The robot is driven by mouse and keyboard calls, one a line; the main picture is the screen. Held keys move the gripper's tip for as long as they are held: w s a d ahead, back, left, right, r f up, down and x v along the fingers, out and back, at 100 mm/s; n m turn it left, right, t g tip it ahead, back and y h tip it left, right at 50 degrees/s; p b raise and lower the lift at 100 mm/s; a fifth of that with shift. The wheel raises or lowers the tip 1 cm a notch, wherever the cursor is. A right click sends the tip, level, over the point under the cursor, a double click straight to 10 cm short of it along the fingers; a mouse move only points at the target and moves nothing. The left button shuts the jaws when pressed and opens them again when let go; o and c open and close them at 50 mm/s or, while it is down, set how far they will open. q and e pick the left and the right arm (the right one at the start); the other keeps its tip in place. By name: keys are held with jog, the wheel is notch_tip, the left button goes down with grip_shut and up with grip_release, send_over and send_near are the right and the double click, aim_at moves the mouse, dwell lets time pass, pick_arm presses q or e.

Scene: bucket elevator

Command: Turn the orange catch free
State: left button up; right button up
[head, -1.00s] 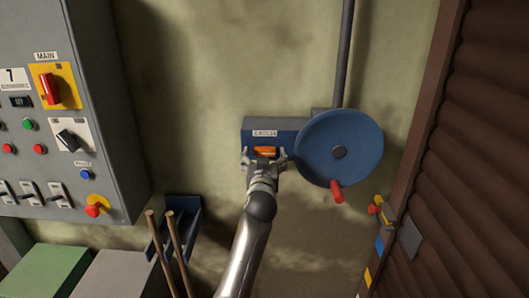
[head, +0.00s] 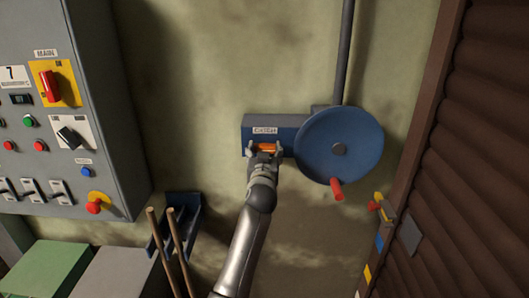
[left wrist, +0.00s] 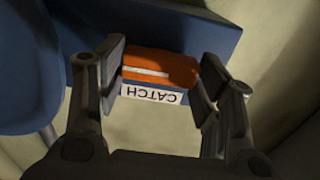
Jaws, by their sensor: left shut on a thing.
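The orange catch (head: 267,147) sits on the front of a blue box on the wall, under a small white label. In the left wrist view the catch (left wrist: 160,67) is an orange block with a white line across it, beside a label reading CATCH. My left gripper (head: 264,150) is shut on the catch, with one finger at each end of it. The fingers of the left gripper (left wrist: 162,85) also show in the left wrist view. My right gripper is not in view.
A blue handwheel (head: 322,150) with a red handle (head: 336,188) is close to the right of the catch. A grey control panel (head: 110,130) is on the left. A blue holder with wooden handles (head: 172,240) is below. A brown shutter (head: 470,170) stands at right.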

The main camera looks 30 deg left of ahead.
pick_arm(q)
jog(key=shift+m, duration=0.4)
jog(key=m+p, duration=0.1)
jog(key=m, duration=0.1)
jog(key=shift+m, duration=0.4)
jog(key=m+p, duration=0.2)
jog(key=m, duration=0.3)
jog(key=shift+m, duration=0.3)
jog(key=m+p, duration=0.1)
jog(key=m, duration=0.3)
jog(key=shift+p, duration=0.4)
jog(key=shift+d+f+m+p, duration=0.15)
jog(key=shift+m+p, duration=0.65)
jog(key=shift+m, duration=1.5)
jog(key=o, duration=1)
